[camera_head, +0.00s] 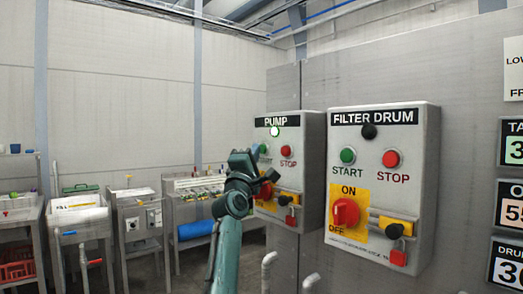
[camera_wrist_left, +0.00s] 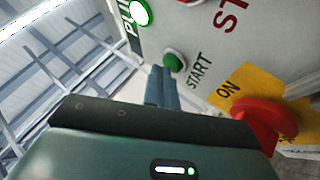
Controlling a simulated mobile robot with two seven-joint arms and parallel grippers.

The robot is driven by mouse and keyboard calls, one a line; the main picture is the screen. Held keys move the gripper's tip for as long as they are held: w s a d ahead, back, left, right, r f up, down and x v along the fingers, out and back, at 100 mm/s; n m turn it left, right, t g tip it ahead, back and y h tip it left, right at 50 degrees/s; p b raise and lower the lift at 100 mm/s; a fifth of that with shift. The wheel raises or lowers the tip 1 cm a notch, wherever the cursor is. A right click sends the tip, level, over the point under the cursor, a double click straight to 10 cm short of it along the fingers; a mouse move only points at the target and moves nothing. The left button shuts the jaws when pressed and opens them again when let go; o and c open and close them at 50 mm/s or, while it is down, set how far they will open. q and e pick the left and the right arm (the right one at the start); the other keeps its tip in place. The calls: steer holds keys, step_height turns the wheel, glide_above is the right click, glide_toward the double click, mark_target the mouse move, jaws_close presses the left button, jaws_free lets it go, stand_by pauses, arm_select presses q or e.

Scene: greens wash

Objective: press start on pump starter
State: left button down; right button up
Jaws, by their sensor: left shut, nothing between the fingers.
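The pump starter (camera_head: 312,165) is a grey wall box labelled PUMP. Its lamp (camera_head: 274,131) glows pale green, and the lit lamp also shows in the left wrist view (camera_wrist_left: 139,12). The green START button (camera_wrist_left: 174,62) shows clear in the wrist view; in the head view my gripper partly covers it. The red STOP button (camera_head: 286,151) is to its right. My left gripper (camera_head: 255,153) is shut and empty. In the wrist view its fingertips (camera_wrist_left: 158,72) are just beside the START button; I cannot tell whether they touch it. My right gripper is out of view.
The FILTER DRUM box (camera_head: 425,150) stands to the right, with its lamp dark. A red rotary switch (camera_wrist_left: 262,122) on a yellow plate lies below the pump buttons. Steel carts (camera_head: 80,222) stand at left. Display panels (camera_head: 509,202) are at far right.

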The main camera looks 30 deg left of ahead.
arm_select(q)
steer(key=shift+s+a, duration=0.2)
steer(key=shift+s, duration=0.35)
steer(key=s, duration=0.1)
steer(key=s+a, duration=0.1)
steer(key=s, duration=0.1)
steer(key=s+a, duration=0.1)
steer(key=shift+s, duration=0.3)
stand_by(0.6)
